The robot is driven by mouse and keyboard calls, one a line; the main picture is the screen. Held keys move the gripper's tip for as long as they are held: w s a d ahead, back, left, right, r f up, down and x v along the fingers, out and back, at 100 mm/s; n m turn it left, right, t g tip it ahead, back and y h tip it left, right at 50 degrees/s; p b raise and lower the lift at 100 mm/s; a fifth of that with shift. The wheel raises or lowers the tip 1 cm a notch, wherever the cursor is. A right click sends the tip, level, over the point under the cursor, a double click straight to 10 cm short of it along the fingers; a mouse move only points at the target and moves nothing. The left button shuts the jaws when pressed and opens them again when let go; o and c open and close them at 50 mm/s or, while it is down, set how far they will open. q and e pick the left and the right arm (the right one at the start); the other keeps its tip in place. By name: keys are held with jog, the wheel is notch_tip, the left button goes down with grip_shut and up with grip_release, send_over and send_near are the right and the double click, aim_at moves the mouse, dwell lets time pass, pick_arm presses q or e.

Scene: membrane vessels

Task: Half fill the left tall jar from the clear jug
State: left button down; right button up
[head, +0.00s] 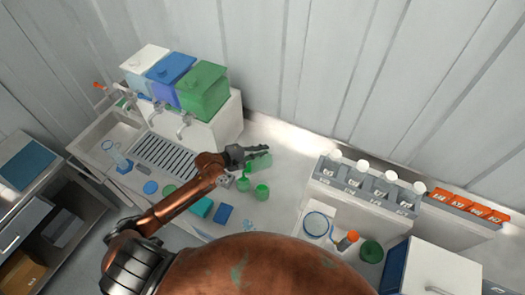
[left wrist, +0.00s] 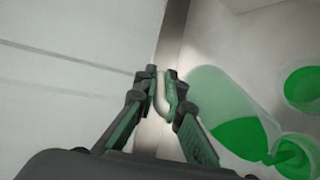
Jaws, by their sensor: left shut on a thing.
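My left gripper (head: 240,155) is shut on the handle of the clear jug (head: 259,161) and holds it tilted; the fingers (left wrist: 164,95) close on the handle in the left wrist view. Green liquid gathers at the lower end of the jug (left wrist: 225,105). Its mouth is over one jar (left wrist: 298,158), which holds green liquid. A second jar (left wrist: 303,88) with green liquid stands beside it. In the head view the left jar (head: 243,184) and the right jar (head: 262,191) stand just below the jug. Exact fill levels are hard to tell. My right gripper is not in view.
White, blue and green tanks (head: 203,92) with taps stand behind a slotted drain (head: 165,157). A blue block (head: 224,214) and a teal block (head: 201,207) lie left of the jars. A rack of white-capped bottles (head: 368,185) is to the right.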

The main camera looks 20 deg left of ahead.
pick_arm(q)
jog(key=shift+w+d+r+g+y+p, duration=0.25)
jog(key=shift+w+d+g+y+p, duration=0.5)
jog(key=shift+p, duration=2.8)
jog(key=shift+w+a+f+g+b, duration=0.1)
jog(key=shift+w+f+g+b, duration=0.05)
jog(key=shift+f+g+b, duration=0.2)
jog(key=shift+w, duration=0.1)
jog(key=shift+r+g+y, duration=0.45)
jog(key=shift+g+y, duration=0.2)
jog(key=shift+g, duration=0.15)
jog(key=g+y, duration=0.1)
jog(key=r+g, duration=0.1)
jog(key=r+g+y, duration=0.1)
jog(key=g, duration=0.1)
jog(key=shift+w+d+r+y, duration=0.15)
jog(key=shift+w+d+y, duration=0.05)
jog(key=shift+w+y, duration=0.1)
jog(key=g+y, duration=0.1)
jog(key=r+g+y, duration=0.1)
jog(key=shift+r+g, duration=0.25)
jog(key=shift+g, duration=0.05)
jog(key=shift+s+r+g+y, duration=0.15)
jog(key=shift+g+y, duration=0.15)
jog(key=shift+g, duration=0.2)
jog(key=shift+a, duration=0.1)
